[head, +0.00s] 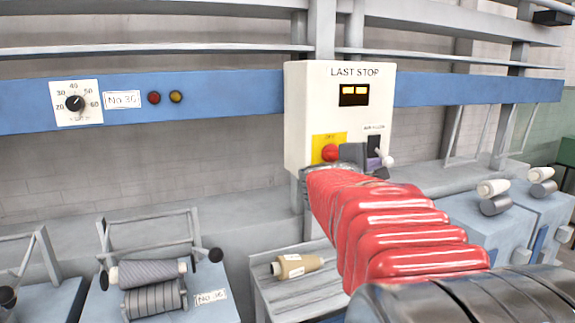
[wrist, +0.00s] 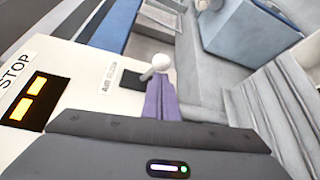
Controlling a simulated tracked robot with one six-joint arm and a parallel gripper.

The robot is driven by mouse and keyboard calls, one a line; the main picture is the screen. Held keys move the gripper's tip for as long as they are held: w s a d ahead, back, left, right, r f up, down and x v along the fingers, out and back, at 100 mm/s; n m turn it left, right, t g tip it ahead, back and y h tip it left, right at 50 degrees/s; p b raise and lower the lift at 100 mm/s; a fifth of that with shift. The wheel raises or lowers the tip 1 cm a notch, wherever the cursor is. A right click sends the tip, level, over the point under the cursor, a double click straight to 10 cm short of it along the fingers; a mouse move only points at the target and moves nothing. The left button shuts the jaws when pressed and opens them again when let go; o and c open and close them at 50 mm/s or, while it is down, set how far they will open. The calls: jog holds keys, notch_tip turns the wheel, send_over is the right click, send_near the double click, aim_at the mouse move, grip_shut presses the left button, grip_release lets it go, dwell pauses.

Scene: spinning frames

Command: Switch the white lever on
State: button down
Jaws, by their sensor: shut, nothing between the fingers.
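The white lever (head: 386,159) sticks out of a black switch plate (head: 374,146) at the lower right of the white LAST STOP box (head: 340,115). Its round knob points down and right in the head view. In the wrist view, the lever (wrist: 160,62) shows just beyond my fingertips, near the black plate (wrist: 131,80). My gripper (head: 374,164) is shut and empty, its purple fingers (wrist: 160,90) together just below the switch plate and beside the knob. I cannot tell whether they touch the lever. My red-sleeved arm hides part of the box's lower edge.
A red button (head: 330,153) on a yellow plate sits left of the switch. A blue rail (head: 220,98) with a dial (head: 75,103) runs behind. Below are a tan cone (head: 297,266) on a grey stand and dark rollers (head: 155,298). Blue-grey machine housings stand at right.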

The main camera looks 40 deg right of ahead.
jog(key=shift+w+d, duration=0.15)
jog(key=shift+d, duration=0.2)
jog(key=shift+w+a, duration=0.1)
jog(key=shift+a, duration=0.05)
dwell(0.3)
